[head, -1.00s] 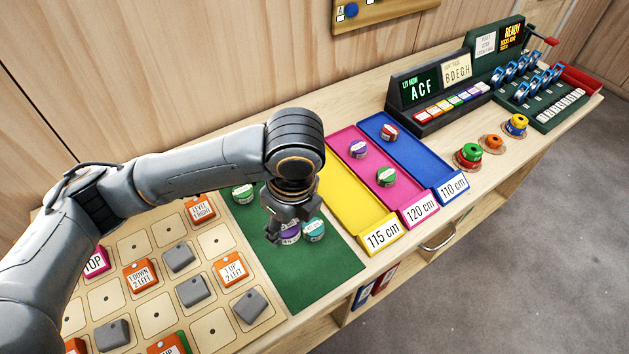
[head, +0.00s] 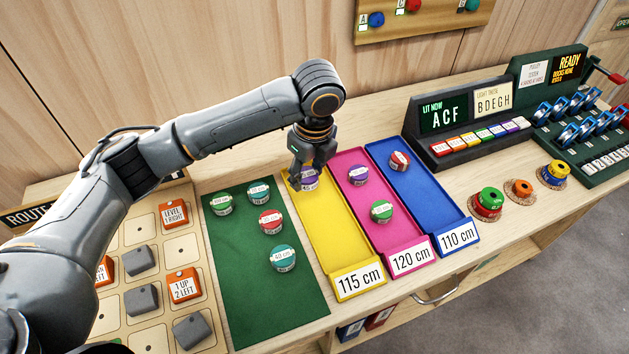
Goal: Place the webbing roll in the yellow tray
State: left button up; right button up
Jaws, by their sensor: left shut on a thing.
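My left gripper (head: 305,185) is shut on a purple and white webbing roll (head: 309,177) at the far end of the yellow tray. The yellow tray (head: 338,240) is labelled 115 cm, and the rest of it is empty. The fingers partly hide the roll. I cannot tell whether the roll touches the tray floor. My right gripper is not in view.
Several rolls, including a red one (head: 270,221) and a teal one (head: 283,258), sit on the green mat (head: 245,300). The pink tray (head: 385,240) and the blue tray (head: 425,200) stand to the right, with rolls in them.

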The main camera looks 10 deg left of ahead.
pick_arm(q)
send_over(312, 192)
jog(key=f, duration=0.5)
jog(key=shift+s+d+f, duration=0.1)
jog(key=shift+s+d, duration=0.15)
notch_tip(312, 192, down, 3)
jog(key=shift+w+f+p, duration=0.1)
jog(key=shift+w+p, duration=0.05)
jog(key=shift+p, duration=0.15)
jog(key=shift+f, duration=0.15)
jog(key=o, duration=1.1)
jog(key=shift+f, duration=0.15)
jog(key=shift+o, duration=0.2)
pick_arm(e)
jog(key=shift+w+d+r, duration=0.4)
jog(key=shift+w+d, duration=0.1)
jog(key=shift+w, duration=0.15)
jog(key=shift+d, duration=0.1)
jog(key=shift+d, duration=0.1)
